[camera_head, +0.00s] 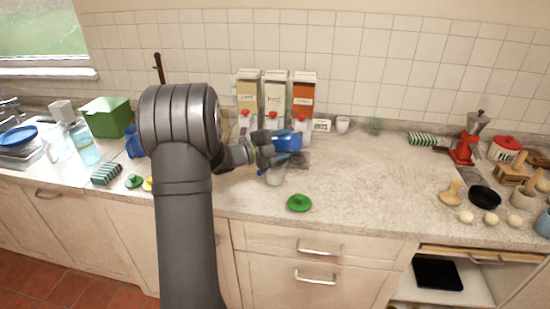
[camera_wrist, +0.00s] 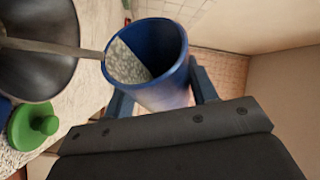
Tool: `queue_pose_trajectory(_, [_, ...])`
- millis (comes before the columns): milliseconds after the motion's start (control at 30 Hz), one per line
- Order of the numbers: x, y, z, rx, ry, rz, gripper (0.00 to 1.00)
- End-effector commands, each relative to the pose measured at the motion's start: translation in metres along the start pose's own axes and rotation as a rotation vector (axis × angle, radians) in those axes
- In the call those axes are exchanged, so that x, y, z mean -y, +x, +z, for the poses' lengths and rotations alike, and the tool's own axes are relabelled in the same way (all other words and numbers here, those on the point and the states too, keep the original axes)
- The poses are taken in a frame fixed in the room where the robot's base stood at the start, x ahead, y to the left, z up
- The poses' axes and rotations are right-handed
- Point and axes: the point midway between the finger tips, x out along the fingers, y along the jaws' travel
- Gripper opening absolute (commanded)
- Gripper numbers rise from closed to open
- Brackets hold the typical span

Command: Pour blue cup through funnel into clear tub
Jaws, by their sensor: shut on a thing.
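My gripper (camera_head: 266,152) is shut on the blue cup (camera_head: 287,140) and holds it strongly tilted above the counter. In the wrist view, my gripper's fingers (camera_wrist: 158,88) lie on either side of the blue cup (camera_wrist: 165,92). Its mouth shows pale speckled material inside. A dark round bowl shape, likely the funnel (camera_wrist: 35,65), is beside the cup's mouth, with a grey bar reaching toward the rim. In the head view a small clear tub (camera_head: 275,177) stands below the gripper. The funnel's outlet and its fit to the tub are hidden.
A green lid (camera_head: 299,203) lies on the counter in front, also in the wrist view (camera_wrist: 32,126). Several dispensers (camera_head: 276,98) stand behind the cup. The counter to the right (camera_head: 375,180) is clear.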

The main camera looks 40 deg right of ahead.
Motion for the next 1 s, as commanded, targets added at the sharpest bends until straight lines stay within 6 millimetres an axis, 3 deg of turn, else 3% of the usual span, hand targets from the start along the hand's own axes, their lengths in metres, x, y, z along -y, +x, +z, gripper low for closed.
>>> queue_pose_trajectory(1000, [0.0063,-0.0024,0.0034,-0.019,-0.111,-0.044,0.26])
